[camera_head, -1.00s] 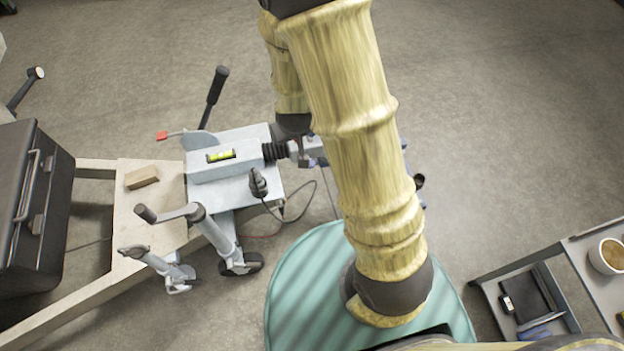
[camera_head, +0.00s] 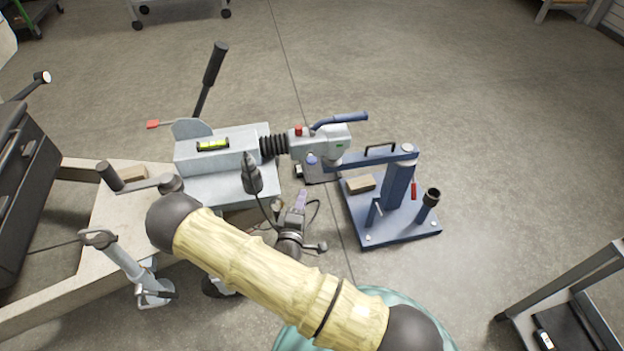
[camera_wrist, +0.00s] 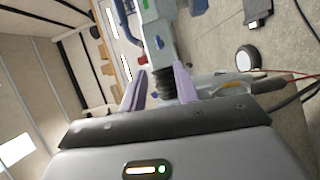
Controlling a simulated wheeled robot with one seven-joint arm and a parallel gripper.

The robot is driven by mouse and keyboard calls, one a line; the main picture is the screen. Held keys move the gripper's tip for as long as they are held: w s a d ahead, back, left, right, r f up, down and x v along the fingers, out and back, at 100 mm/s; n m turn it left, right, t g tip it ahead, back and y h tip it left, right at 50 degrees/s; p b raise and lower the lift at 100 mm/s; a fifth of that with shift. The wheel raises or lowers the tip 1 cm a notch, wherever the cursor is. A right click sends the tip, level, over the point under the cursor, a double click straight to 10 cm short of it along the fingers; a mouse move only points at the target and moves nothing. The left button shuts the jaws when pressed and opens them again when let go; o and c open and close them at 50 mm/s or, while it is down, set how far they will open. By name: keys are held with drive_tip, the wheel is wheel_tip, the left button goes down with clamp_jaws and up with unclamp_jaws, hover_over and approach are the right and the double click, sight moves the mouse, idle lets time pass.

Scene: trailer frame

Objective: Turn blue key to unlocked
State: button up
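The blue key (camera_head: 312,160) is a small round blue piece on the near side of the grey coupling head (camera_head: 335,140). Its turn position is too small to tell. In the wrist view a small blue spot (camera_wrist: 158,42) on the coupling head looks like the key. My gripper (camera_head: 300,198) is below and a little left of the key in the head view, apart from it. In the wrist view its two purple fingers (camera_wrist: 160,88) stand apart with nothing held, and the black bellows show beyond the gap.
A blue stand (camera_head: 395,225) reaches under the coupling head. The blue handle (camera_head: 340,121) and red button (camera_head: 298,131) are on top. A black plug (camera_head: 252,178) with a cable hangs close to my gripper.

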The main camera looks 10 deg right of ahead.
drive_tip(key=shift+s+a+f+n+t, duration=0.1)
drive_tip(key=shift+s+f+n+t, duration=0.1)
drive_tip(key=shift+n+t, duration=0.2)
drive_tip(key=shift+w, duration=0.1)
drive_tip(key=b, duration=0.4)
approach(312, 159)
drive_tip(key=x, duration=0.9)
drive_tip(key=shift+w+f, duration=0.25)
drive_tip(key=shift+w, duration=0.15)
clamp_jaws()
